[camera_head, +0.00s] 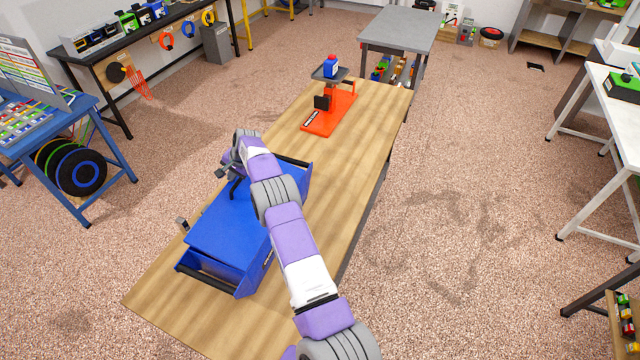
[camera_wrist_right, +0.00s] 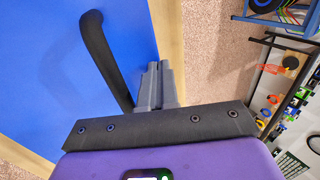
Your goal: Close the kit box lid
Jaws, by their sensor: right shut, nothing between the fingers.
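The kit box (camera_head: 225,284) is a blue metal case on the wooden table, with a black bar handle at each end. My right gripper (camera_head: 226,170) is over the far left part of the box. In the right wrist view its grey fingers (camera_wrist_right: 158,80) are shut and empty, beside a black curved handle (camera_wrist_right: 104,58) on the blue surface. Contact with the handle is unclear. My left gripper is not in view.
An orange stand (camera_head: 330,112) with a small blue bottle (camera_head: 331,66) on top is at the table's far end. The wooden tabletop (camera_head: 333,175) is bare to the right of the box. A small grey piece (camera_head: 182,224) shows at the box's left side.

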